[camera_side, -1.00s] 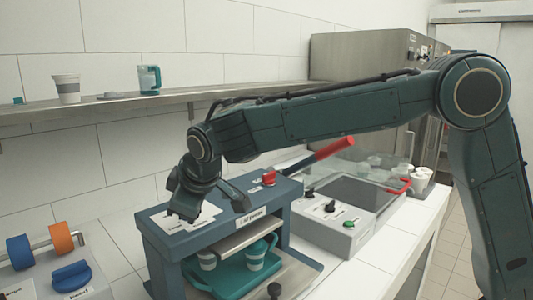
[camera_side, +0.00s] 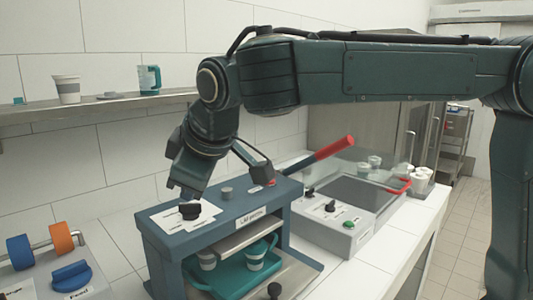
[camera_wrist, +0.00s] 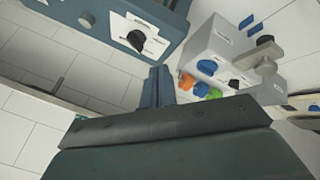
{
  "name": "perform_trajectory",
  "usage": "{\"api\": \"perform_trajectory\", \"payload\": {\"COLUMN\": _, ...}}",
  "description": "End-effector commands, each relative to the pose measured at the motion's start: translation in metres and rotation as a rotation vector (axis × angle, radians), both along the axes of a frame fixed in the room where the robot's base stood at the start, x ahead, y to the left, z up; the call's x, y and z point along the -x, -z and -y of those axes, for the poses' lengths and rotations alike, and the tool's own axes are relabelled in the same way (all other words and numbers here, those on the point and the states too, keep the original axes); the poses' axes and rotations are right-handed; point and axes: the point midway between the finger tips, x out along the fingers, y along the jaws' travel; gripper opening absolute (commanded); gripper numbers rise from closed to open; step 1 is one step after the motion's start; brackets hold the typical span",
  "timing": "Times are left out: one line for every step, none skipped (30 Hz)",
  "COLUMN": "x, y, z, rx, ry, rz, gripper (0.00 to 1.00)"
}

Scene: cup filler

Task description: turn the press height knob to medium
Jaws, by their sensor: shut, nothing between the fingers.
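The blue-grey lid press (camera_side: 240,239) stands on the counter in the side view. A black knob (camera_side: 189,211) sits on a white dial label on its top; the wrist view also shows this knob (camera_wrist: 137,40) on its label. The label's words are too small to read, so I cannot tell its setting. My gripper (camera_side: 186,193) is just above the knob, apart from it, pointing down. In the wrist view its fingers (camera_wrist: 158,84) are together and empty. A grey round button (camera_side: 226,193) is also on the press top.
A teal tray (camera_side: 243,277) with cups sits inside the press. A red-handled lever (camera_side: 333,147) rises at the right. A unit with blue and orange rolls (camera_side: 61,237) and a blue knob (camera_side: 72,274) stands at left. A shelf (camera_side: 110,107) runs behind my arm.

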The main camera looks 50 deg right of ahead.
Motion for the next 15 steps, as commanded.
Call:
{"api": "perform_trajectory", "payload": {"x": 0.0, "y": 0.0, "z": 0.0, "rx": 0.0, "ry": 0.0, "rz": 0.0, "gripper": 0.08}}
{"api": "perform_trajectory", "payload": {"x": 0.0, "y": 0.0, "z": 0.0, "rx": 0.0, "ry": 0.0, "rz": 0.0, "gripper": 0.14}}
{"api": "perform_trajectory", "payload": {"x": -0.001, "y": 0.0, "z": 0.001, "rx": 0.0, "ry": -0.001, "rz": 0.001, "gripper": 0.22}}
{"api": "perform_trajectory", "payload": {"x": -0.001, "y": 0.0, "z": 0.001, "rx": 0.0, "ry": -0.002, "rz": 0.001, "gripper": 0.28}}
{"api": "perform_trajectory", "payload": {"x": -0.002, "y": 0.001, "z": 0.002, "rx": 0.0, "ry": -0.004, "rz": 0.002, "gripper": 0.33}}
{"api": "perform_trajectory", "payload": {"x": -0.004, "y": 0.002, "z": 0.004, "rx": 0.001, "ry": -0.006, "rz": 0.004, "gripper": 0.33}}
{"api": "perform_trajectory", "payload": {"x": -0.006, "y": 0.003, "z": 0.006, "rx": 0.002, "ry": -0.009, "rz": 0.006, "gripper": 0.33}}
{"api": "perform_trajectory", "payload": {"x": -0.008, "y": 0.004, "z": 0.008, "rx": 0.003, "ry": -0.015, "rz": 0.007, "gripper": 0.33}}
{"api": "perform_trajectory", "payload": {"x": -0.011, "y": 0.005, "z": 0.011, "rx": 0.003, "ry": -0.021, "rz": 0.009, "gripper": 0.33}}
{"api": "perform_trajectory", "payload": {"x": -0.015, "y": 0.006, "z": 0.014, "rx": 0.003, "ry": -0.028, "rz": 0.013, "gripper": 0.33}}
{"api": "perform_trajectory", "payload": {"x": -0.018, "y": 0.008, "z": 0.017, "rx": 0.003, "ry": -0.037, "rz": 0.016, "gripper": 0.33}}
{"api": "perform_trajectory", "payload": {"x": -0.022, "y": 0.011, "z": 0.021, "rx": 0.002, "ry": -0.047, "rz": 0.018, "gripper": 0.33}}
{"api": "perform_trajectory", "payload": {"x": -0.026, "y": 0.013, "z": 0.025, "rx": 0.001, "ry": -0.057, "rz": 0.022, "gripper": 0.33}}
{"api": "perform_trajectory", "payload": {"x": -0.03, "y": 0.015, "z": 0.029, "rx": -0.001, "ry": -0.067, "rz": 0.025, "gripper": 0.33}}
{"api": "perform_trajectory", "payload": {"x": -0.035, "y": 0.019, "z": 0.035, "rx": -0.005, "ry": -0.083, "rz": 0.029, "gripper": 0.33}}
